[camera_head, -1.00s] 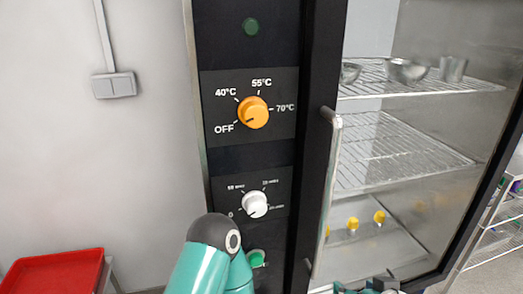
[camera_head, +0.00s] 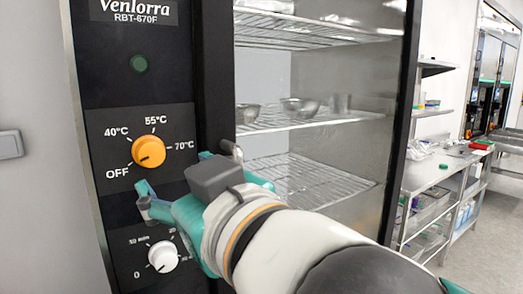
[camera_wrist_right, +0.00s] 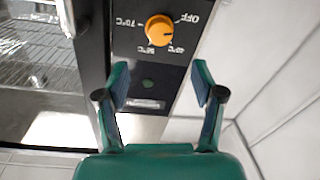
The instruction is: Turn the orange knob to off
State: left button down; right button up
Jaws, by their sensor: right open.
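The orange knob (camera_head: 149,151) is on the black control panel (camera_head: 118,205), below the green light. Its dark mark is at the lower left, toward the OFF label (camera_head: 117,174). My right gripper (camera_head: 178,178) is open and empty, just below and right of the knob in the head view. In the right wrist view, the knob (camera_wrist_right: 160,30) shows beyond the open fingers (camera_wrist_right: 160,82), apart from them. The mark's exact setting is hard to read there. My left gripper is not in view.
A white knob (camera_head: 163,256) sits lower on the panel, close under my right gripper. The cabinet's door handle (camera_head: 231,150) is right of the orange knob, partly behind my gripper. Metal bowls (camera_head: 299,107) stand on a wire shelf inside. A wall switch (camera_head: 10,144) is at the left.

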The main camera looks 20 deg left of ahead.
aim_at(153, 155)
jog(key=p+x, duration=0.2)
jog(key=x, duration=0.9)
jog(key=shift+p, duration=0.3)
jog(key=c, duration=1.1)
jog(key=shift+c, duration=0.3)
